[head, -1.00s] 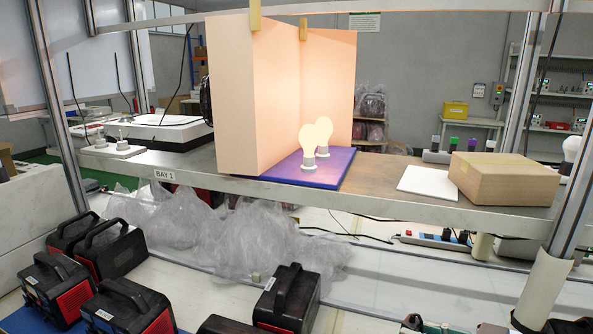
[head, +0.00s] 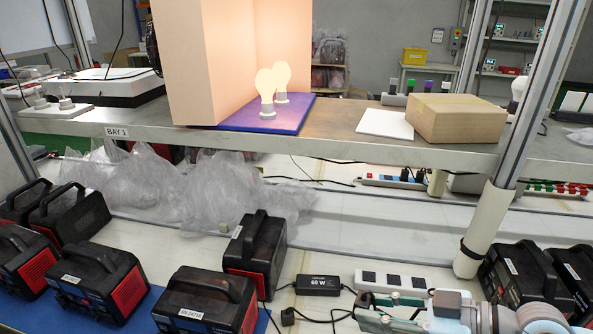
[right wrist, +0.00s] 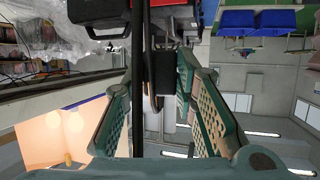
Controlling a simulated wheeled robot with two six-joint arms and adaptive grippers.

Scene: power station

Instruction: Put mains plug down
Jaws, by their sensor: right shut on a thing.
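My right gripper (head: 364,308) is low at the right in the head view, just in front of a white socket strip (head: 395,280). In the right wrist view, its green fingers are on either side of a black block with a black cable, which looks like the mains plug (right wrist: 163,75). The gripper is shut on it. The plug in the jaws cannot be made out clearly in the head view. A black adapter marked 60 W (head: 317,285) lies left of the strip. My left gripper is not in view.
Several black and red power stations (head: 207,302) stand on the bench at left and centre. A small black cable end (head: 288,316) lies near the adapter. A post (head: 480,230) stands behind my arm. The shelf above holds lit bulbs (head: 265,85) and a carton (head: 457,118).

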